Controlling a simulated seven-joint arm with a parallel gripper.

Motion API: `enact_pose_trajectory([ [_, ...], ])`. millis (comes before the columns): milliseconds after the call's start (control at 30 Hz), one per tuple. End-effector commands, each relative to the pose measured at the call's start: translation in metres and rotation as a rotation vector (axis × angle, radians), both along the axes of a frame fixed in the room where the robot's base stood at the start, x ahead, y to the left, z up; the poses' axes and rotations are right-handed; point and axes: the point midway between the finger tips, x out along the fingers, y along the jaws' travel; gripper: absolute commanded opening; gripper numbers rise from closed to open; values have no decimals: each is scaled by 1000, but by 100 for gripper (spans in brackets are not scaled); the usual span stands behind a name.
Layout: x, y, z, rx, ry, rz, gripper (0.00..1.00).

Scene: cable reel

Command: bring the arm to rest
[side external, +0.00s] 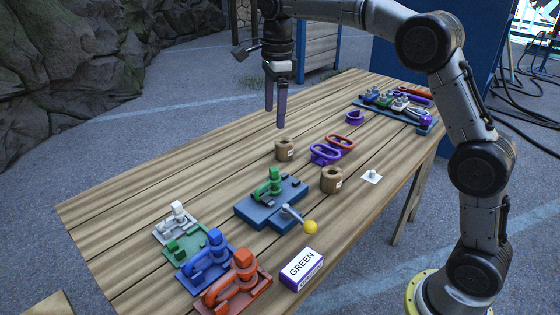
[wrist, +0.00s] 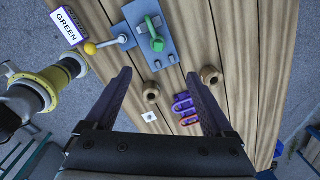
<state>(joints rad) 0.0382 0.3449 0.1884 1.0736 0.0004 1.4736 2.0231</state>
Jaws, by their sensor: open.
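My gripper (side external: 275,108) hangs from the raised arm above the far-left part of the wooden table (side external: 120,206), fingers pointing down, clear of the tabletop. Its two dark purple fingers are apart with nothing between them. In the wrist view the gripper (wrist: 161,88) shows as two spread fingers, with bare planks and small objects below.
Below stand two wooden cylinders (side external: 284,150) (side external: 331,180), purple and orange loops (side external: 325,154), a blue fixture with a green part (side external: 271,202), a yellow-knobbed lever (side external: 310,227) and a GREEN box (side external: 301,269). Coloured fixtures (side external: 208,255) fill the near end; a loaded rack (side external: 395,106) the far end.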

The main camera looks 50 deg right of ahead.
Motion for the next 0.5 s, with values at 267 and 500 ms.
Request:
enact_pose_trajectory([
  [267, -96, 9, 78, -19, -149, 114, 88],
  [500, -191, 15, 84, -100, -263, 490, 88],
])
